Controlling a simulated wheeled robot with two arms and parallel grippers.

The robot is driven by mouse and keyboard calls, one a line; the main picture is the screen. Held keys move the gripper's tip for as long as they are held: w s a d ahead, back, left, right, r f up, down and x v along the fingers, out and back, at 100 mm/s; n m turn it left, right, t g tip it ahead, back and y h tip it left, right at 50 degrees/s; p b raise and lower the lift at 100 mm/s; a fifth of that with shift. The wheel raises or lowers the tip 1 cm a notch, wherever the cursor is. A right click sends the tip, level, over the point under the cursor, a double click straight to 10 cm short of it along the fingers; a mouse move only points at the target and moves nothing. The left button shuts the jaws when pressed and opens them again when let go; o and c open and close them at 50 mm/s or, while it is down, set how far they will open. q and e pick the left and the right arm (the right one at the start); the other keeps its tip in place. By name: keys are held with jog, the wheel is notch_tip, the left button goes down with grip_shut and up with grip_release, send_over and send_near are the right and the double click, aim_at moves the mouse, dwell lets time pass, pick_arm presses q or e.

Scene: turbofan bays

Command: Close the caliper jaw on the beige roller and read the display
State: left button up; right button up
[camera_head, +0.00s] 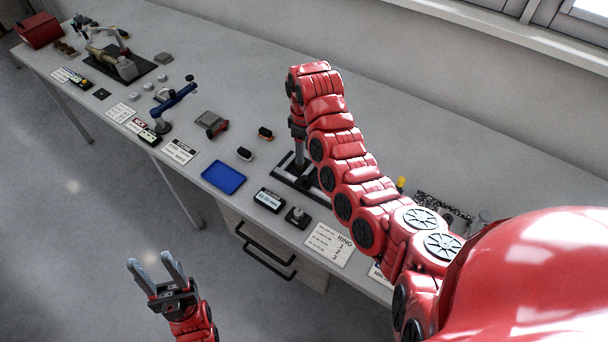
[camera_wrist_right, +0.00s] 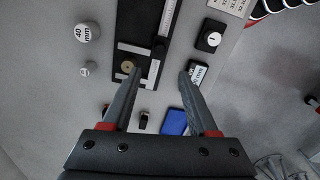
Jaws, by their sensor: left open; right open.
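The caliper (camera_wrist_right: 158,32) lies on a black base in the right wrist view, with a pale beam and pale jaw bars. The beige roller (camera_wrist_right: 128,67) sits between the jaw bars. My right gripper (camera_wrist_right: 160,73) is open above the base; its left fingertip appears close to the roller, contact cannot be told. In the head view my right arm hides most of the caliper (camera_head: 286,176) and the roller. A black display box (camera_head: 269,200) stands in front, its reading too small to tell. My left gripper (camera_head: 158,270) is open and empty, off the bench's front edge.
A blue tray (camera_head: 223,177) and a small black box with a knob (camera_head: 297,217) lie near the bench's front edge. Round grey weights, one marked 40 mm (camera_wrist_right: 87,32), stand beside the caliper. A blue stand (camera_head: 175,105) is further left.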

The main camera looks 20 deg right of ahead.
jog(key=b, duration=0.4)
send_over(305, 177)
notch_tip(305, 177, down, 7)
jog(key=shift+s+a+f, duration=0.1)
jog(key=shift+f, duration=0.1)
notch_tip(305, 177, down, 3)
jog(key=shift+f+p, duration=0.1)
jog(key=shift+p, duration=0.9)
jog(key=shift+f, duration=0.75)
grip_shut()
